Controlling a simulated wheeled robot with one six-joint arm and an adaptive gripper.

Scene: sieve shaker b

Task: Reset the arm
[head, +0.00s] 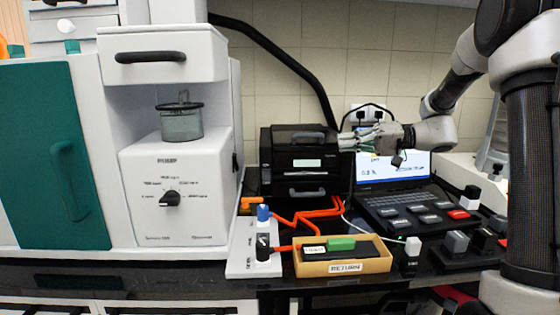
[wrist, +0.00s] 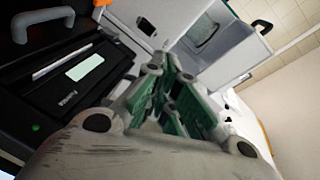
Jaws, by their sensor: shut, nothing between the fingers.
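My gripper (head: 351,138) is at the middle right of the head view, shut and empty. It points left, close to the right side of the black printer-like device (head: 292,178). I cannot tell whether it touches the device. In the wrist view, my gripper (wrist: 175,95) shows its green-lined fingers together, with the black device (wrist: 75,75) at left. My arm (head: 455,92) comes in from the right, bent above the laptop.
A white machine with a glass jar (head: 181,122) and knob stands left. A laptop (head: 392,165) and black keypad (head: 422,212) sit below my gripper. In front are a tray labelled RETURN (head: 343,262), orange cables (head: 305,222) and a white switch panel (head: 252,252).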

